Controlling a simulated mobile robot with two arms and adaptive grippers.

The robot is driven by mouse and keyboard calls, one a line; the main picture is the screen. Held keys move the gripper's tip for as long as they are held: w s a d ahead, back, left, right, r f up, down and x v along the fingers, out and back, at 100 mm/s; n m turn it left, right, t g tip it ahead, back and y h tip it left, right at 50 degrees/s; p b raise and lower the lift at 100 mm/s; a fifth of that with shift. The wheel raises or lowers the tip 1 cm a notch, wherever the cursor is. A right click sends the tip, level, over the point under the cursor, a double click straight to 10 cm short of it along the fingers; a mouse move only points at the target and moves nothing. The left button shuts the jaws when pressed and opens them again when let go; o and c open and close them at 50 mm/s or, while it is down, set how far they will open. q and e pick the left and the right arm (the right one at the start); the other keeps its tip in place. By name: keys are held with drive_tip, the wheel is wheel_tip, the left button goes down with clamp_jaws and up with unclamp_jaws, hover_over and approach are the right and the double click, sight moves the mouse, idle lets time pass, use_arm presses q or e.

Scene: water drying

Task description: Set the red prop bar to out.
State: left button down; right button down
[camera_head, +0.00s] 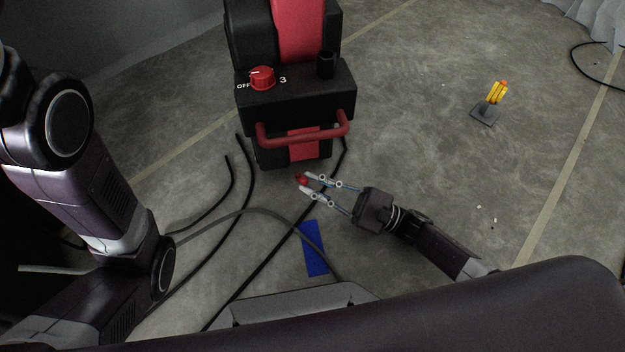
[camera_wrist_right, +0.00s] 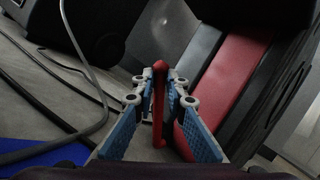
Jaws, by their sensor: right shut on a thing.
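The red prop bar (camera_head: 300,179) shows as a small red end at the foot of the black and red machine (camera_head: 297,90). In the right wrist view the prop bar (camera_wrist_right: 159,98) is a thin red rod with a rounded end, running between the two fingers. My right gripper (camera_head: 306,183) is shut on it, just in front of the machine's base; its blue finger pads (camera_wrist_right: 160,85) lie on either side of the rod. The fingers hide part of the bar in the head view. My left arm shows at the left, but its gripper is out of view.
The machine has a red knob (camera_head: 262,77) and a red handle (camera_head: 304,134) above my right gripper. Black cables (camera_head: 247,178) lie on the floor. A blue strip (camera_head: 314,248) lies nearer me. A yellow-topped object (camera_head: 494,95) stands far right. The floor between is mostly clear.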

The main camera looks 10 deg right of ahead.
drive_tip(key=shift+s+f, duration=0.15)
drive_tip(key=shift+f, duration=0.05)
idle(0.3)
drive_tip(key=c, duration=2.2)
unclamp_jaws()
drive_tip(key=s+d, duration=0.6)
drive_tip(key=d, duration=0.5)
drive_tip(key=shift+d+f, duration=0.2)
drive_tip(key=shift+d, duration=0.2)
